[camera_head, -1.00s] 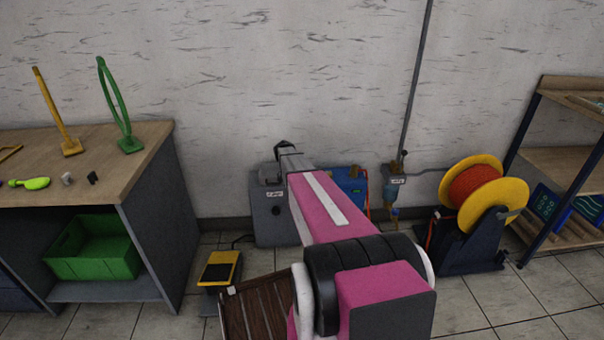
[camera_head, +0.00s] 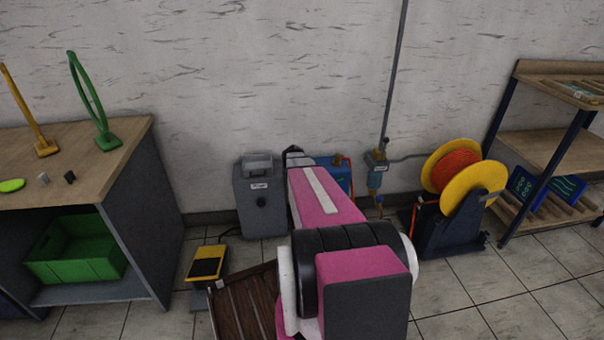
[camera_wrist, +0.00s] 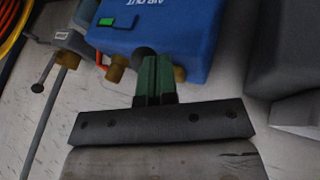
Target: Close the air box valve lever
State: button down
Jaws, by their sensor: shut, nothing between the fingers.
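The blue air box (camera_head: 337,172) stands on the floor by the wall, partly hidden behind my arm in the head view. In the wrist view the blue box (camera_wrist: 185,35) fills the top, with "AIR OUT" lettering, a green patch and brass fittings (camera_wrist: 116,72). A dark round knob (camera_wrist: 144,53), possibly the end of the valve lever, shows right at my fingertips; I cannot tell whether it touches them. The rest of the lever is not clearly seen. My gripper (camera_wrist: 155,62) has green fingers, shut together and empty, close to the box's fittings.
A grey machine (camera_head: 262,200) stands left of the blue box. A pipe with a regulator (camera_head: 377,172) and an orange hose reel (camera_head: 455,195) are on the right. A yellow pedal (camera_head: 208,262) lies on the floor. A workbench (camera_head: 95,150) is at left, shelves (camera_head: 545,150) at right.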

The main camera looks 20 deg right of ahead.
jog(key=shift+s+d, duration=0.35)
jog(key=shift+d, duration=0.3)
jog(key=shift+s, duration=0.1)
jog(key=v, duration=1)
jog(key=shift+s, duration=0.4)
jog(key=shift+d, duration=0.1)
jog(key=s+a+n+g+y, duration=0.1)
jog(key=s+a+n+y, duration=0.1)
jog(key=s+a, duration=0.5)
jog(key=s+a+n+g+y, duration=0.1)
jog(key=s+a+y, duration=0.3)
jog(key=a, duration=1.6)
jog(key=s+f+n, duration=0.1)
jog(key=s, duration=0.3)
jog(key=shift+a+g, duration=0.25)
jog(key=shift+g, duration=0.05)
